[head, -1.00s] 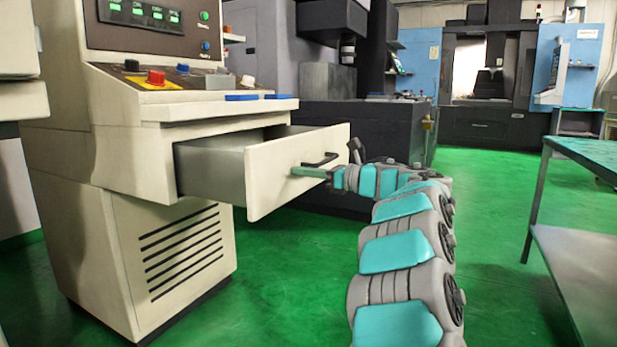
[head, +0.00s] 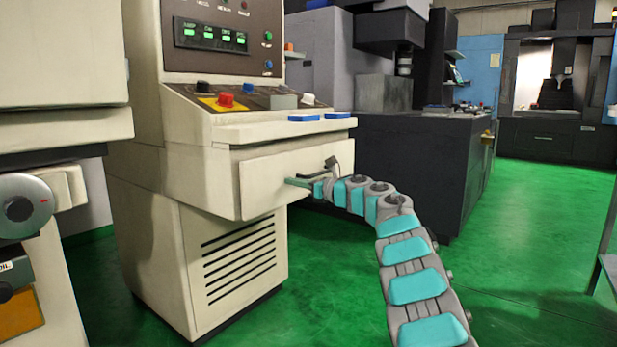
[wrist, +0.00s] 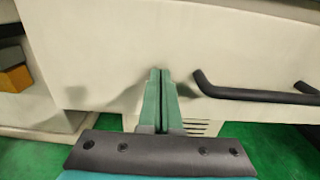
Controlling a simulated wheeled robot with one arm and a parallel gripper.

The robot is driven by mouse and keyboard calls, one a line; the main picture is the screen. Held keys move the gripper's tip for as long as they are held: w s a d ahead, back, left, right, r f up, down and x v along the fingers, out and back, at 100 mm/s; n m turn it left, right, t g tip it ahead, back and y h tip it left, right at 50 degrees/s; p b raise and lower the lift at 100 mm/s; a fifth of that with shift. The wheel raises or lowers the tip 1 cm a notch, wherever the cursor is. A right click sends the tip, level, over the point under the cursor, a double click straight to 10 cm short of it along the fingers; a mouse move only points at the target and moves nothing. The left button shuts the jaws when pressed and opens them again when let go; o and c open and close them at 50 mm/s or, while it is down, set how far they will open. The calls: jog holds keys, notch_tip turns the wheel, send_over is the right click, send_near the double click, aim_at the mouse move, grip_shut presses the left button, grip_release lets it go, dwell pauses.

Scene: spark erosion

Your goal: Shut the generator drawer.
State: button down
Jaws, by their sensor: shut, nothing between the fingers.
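The generator drawer's cream front (head: 270,168) sits against the cream generator cabinet (head: 185,180), and no grey drawer side shows. Any small gap behind the front is too fine to tell. My gripper (head: 289,181) has its green fingers pressed together at the drawer front, empty. In the wrist view the fingertips (wrist: 160,72) meet or nearly meet the cream front (wrist: 110,50). The black bar handle (wrist: 250,94) lies to their right, apart from them. In the head view my wrist hides most of the handle.
The control panel (head: 223,101) with coloured buttons juts above the drawer. A dark machine base (head: 415,170) stands behind and right. A cream machine with a grey knob (head: 20,208) is at the near left. Green floor (head: 530,260) is open at right.

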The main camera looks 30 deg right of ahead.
jog(key=shift+p+x, duration=0.45)
jog(key=shift+x, duration=0.45)
jog(key=shift+d, duration=0.1)
